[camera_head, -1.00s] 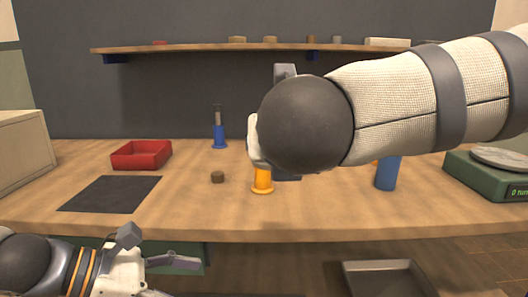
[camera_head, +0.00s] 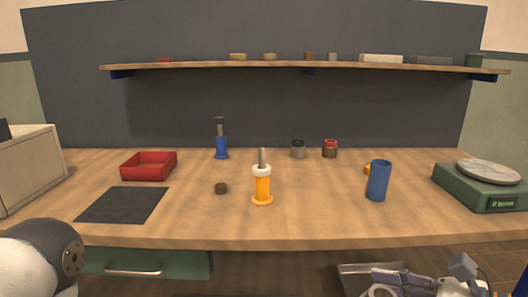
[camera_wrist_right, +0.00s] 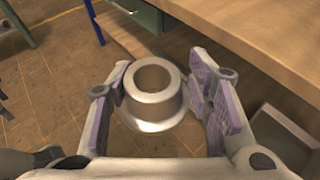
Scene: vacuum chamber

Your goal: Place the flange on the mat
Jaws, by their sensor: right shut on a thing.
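The flange (camera_wrist_right: 155,95) is a grey metal ring with a raised collar and a wider rim. In the right wrist view it sits between the two fingers of my right gripper (camera_wrist_right: 160,82), which is shut on it. The gripper is off the table's front edge, over the floor. In the head view my right gripper (camera_head: 415,282) is at the bottom right, partly cut off. The mat (camera_head: 124,205) is a dark flat rectangle at the table's front left, bare. My left arm shows at the lower left, but its gripper is out of view.
On the table (camera_head: 320,220) stand a red bin (camera_head: 149,166), a small brown piece (camera_head: 221,188), an orange stand (camera_head: 262,188), a blue stand (camera_head: 221,147), a blue cup (camera_head: 378,181) and a green scale (camera_head: 478,187). A tray (camera_wrist_right: 279,140) is below. The table front is clear.

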